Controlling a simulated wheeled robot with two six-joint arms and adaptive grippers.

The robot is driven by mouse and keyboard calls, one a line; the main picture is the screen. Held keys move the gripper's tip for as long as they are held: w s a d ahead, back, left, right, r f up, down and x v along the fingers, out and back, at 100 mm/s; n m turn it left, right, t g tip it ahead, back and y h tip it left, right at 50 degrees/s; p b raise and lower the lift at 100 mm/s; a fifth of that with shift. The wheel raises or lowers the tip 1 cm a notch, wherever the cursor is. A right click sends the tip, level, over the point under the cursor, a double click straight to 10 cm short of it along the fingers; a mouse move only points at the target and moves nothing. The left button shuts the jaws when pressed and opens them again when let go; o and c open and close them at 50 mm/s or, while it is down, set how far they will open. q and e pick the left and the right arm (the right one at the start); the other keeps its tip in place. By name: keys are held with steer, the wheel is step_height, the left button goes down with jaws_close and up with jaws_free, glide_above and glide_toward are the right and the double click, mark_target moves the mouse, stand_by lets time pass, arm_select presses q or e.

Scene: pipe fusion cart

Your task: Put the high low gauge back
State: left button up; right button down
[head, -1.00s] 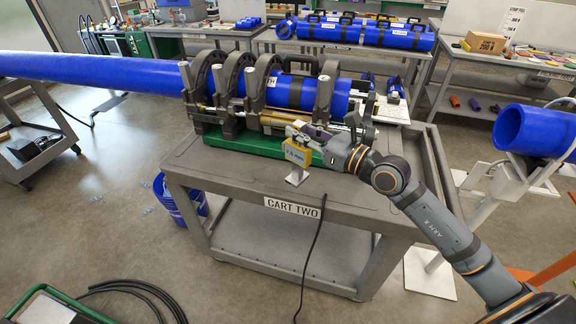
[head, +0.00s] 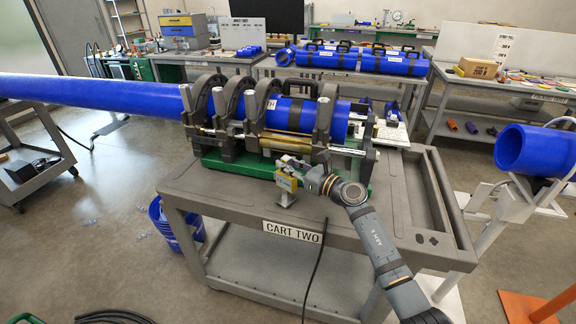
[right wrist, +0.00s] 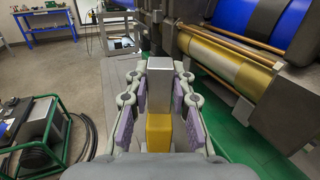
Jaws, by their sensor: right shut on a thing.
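The high low gauge, a small yellow block (head: 285,183) with a pale foot below it, is at the front edge area of the grey cart top. In the right wrist view, the yellow block (right wrist: 159,133) and a silver bar (right wrist: 160,85) stand between my fingers. My right gripper (head: 296,170) is shut on the gauge, and its purple pads (right wrist: 160,105) flank it in the wrist view. I cannot tell whether the foot touches the cart top. My left gripper is not in view.
The cart (head: 215,190), labelled CART TWO, carries a fusion machine on a green base (head: 235,165) clamping a blue pipe (head: 90,80). Another blue pipe end (head: 525,150) rests on a stand at right. The cart's right side has a bare recessed tray (head: 432,190).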

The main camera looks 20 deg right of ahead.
steer(key=shift+f, duration=0.2)
steer(key=c, duration=1.2)
jaws_free()
steer(key=shift+o, duration=0.2)
steer(key=shift+r, duration=0.25)
steer(key=b+v, duration=0.5)
steer(key=v, duration=0.7)
steer(key=shift+f, duration=0.2)
